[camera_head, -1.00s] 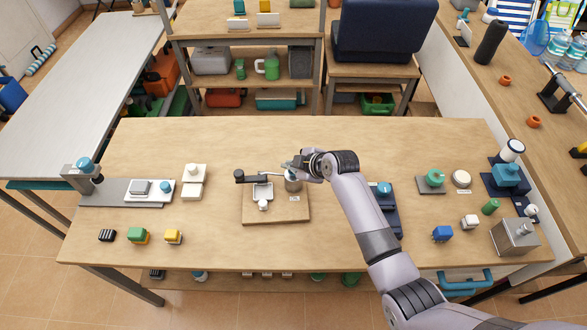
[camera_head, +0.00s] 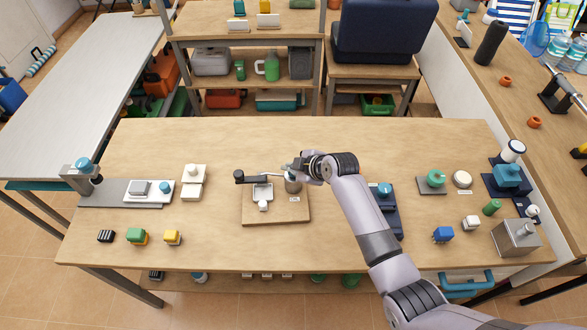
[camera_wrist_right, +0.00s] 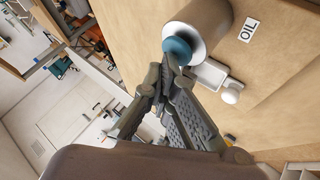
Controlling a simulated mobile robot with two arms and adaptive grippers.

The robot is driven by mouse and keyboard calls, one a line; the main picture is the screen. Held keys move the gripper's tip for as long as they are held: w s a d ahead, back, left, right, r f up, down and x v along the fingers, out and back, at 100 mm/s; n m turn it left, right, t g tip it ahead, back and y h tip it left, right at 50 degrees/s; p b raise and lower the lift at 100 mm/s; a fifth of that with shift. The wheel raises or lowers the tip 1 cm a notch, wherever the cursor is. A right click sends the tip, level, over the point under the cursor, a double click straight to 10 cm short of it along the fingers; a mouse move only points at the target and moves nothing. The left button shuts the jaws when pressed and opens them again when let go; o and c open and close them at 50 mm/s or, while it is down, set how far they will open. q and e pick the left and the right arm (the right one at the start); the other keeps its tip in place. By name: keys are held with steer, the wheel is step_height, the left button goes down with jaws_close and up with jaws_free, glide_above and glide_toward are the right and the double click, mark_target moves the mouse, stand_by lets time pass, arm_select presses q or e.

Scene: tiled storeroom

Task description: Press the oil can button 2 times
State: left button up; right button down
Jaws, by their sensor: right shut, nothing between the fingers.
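The oil can (camera_head: 292,185) is a grey metal cylinder on a wooden board (camera_head: 262,216) in the middle of the table, with an OIL label beside it. In the right wrist view the can (camera_wrist_right: 207,22) has a blue button (camera_wrist_right: 178,48) on its top. My right gripper (camera_head: 293,168) is over the can and hides its top in the head view. In the right wrist view the shut fingertips (camera_wrist_right: 170,62) are at the blue button, touching it or very close; I cannot tell if it is pressed down. My left gripper is not in view.
A crank handle (camera_head: 241,177), a small metal tray (camera_head: 262,192) and a white knob (camera_head: 263,206) share the board. Small blocks line the table's front. The back of the table is clear.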

steer(key=shift+r+p, duration=1.05)
steer(key=shift+r, duration=0.1)
step_height(320, 180, up, 5)
steer(key=p, duration=0.4)
steer(key=shift+w, duration=0.1)
stand_by(1.4)
